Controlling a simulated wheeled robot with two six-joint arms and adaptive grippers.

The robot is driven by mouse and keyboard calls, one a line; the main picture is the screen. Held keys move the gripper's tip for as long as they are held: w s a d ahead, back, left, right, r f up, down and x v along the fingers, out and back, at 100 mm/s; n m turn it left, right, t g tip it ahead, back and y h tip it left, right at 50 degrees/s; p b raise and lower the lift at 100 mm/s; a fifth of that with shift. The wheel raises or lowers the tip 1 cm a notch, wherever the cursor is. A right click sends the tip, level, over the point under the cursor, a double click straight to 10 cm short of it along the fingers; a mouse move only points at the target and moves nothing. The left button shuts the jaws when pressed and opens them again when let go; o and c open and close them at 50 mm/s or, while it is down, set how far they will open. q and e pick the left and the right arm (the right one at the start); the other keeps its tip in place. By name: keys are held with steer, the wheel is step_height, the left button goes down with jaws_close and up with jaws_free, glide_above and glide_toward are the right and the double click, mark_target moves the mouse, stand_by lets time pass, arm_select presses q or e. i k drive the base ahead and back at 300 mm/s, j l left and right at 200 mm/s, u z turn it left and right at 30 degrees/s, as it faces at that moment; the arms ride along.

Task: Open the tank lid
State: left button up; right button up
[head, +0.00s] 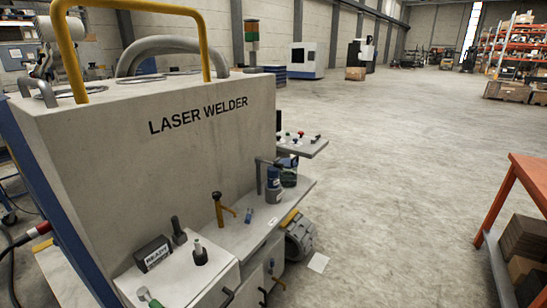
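A large grey-white cabinet marked LASER WELDER (190,125) fills the left of the head view. A tall yellow bar handle (62,55) arches over its top. A small grey handle (40,88) stands at its top left edge, and flat round rings (85,94) lie on the top surface. I cannot tell which part is the tank lid, or whether it is open or shut. Neither of my grippers shows in this view.
An orange-framed table (528,180) stands at right. The concrete floor (410,150) between is mostly clear.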

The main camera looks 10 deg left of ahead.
mark_target(288, 162)
steer(key=i+l+u, duration=0.2)
steer(key=u, duration=0.3)
steer(key=i+l+u, duration=0.15)
steer(key=u, duration=0.3)
steer(key=i+l+u, duration=0.1)
steer(key=u, duration=0.3)
steer(key=i+l+u, duration=0.1)
steer(key=l, duration=0.4)
steer(key=i+l+u, duration=0.1)
steer(key=l, duration=0.4)
steer(key=i+l+u, duration=0.1)
steer(key=i+l, duration=0.15)
steer(key=l, duration=0.25)
steer(key=i+l+u, duration=0.1)
steer(key=l, duration=0.4)
steer(key=i+l+u, duration=0.1)
steer(key=l, duration=0.45)
steer(key=i+l+u, duration=0.1)
steer(key=l, duration=0.4)
